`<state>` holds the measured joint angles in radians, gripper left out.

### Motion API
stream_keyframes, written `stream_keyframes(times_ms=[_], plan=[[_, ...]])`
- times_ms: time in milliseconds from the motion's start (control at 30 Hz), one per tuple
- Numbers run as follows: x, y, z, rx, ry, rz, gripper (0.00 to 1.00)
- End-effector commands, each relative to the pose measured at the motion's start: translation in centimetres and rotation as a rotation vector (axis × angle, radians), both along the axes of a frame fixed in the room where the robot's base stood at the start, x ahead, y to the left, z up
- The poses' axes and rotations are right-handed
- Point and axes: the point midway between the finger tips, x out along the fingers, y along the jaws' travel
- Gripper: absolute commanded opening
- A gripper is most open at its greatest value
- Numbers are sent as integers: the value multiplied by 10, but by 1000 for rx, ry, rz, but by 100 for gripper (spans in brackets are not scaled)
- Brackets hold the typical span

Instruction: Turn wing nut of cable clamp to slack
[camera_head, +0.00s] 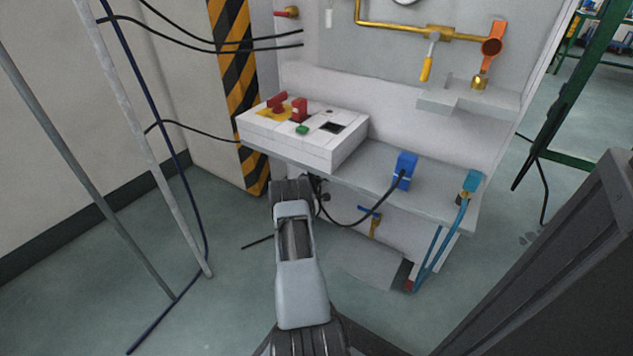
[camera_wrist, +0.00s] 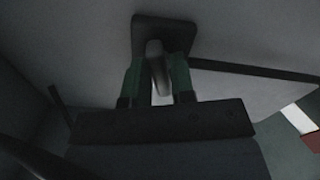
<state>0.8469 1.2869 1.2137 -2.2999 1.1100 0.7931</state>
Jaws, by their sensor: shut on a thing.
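In the dim wrist view, my gripper (camera_wrist: 157,68) has its two green fingers closed about a grey rounded piece, which looks like the wing nut (camera_wrist: 154,52). Behind it is a dark plate with rounded corners (camera_wrist: 146,24), apparently part of the cable clamp, fixed to a pale panel. The nut's lower part is hard to make out between the fingers. In the head view, my arm reaches to the front of the machine below its shelf. The arm and the shelf's edge hide my fingers, the nut and the clamp there.
A white control box (camera_head: 290,140) with red and green controls sits on the grey shelf (camera_head: 375,192) above my arm. A black cable (camera_head: 345,222) loops from a blue plug (camera_head: 403,170) towards my arm. Poles (camera_head: 150,140) stand at the left. Floor is open between them and the machine.

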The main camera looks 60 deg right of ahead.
Motion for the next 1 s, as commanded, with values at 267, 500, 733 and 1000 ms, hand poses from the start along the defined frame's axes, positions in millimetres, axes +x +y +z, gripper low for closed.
stream_keyframes(times_ms=[267, 500, 733, 1000], plan=[[0, 0, -2, 3, 263, 2, 0], [1, 0, -2, 4, 492, 2, 0], [1, 0, -1, 6, 710, 3, 0], [1, 0, -1, 8, 967, 2, 0]])
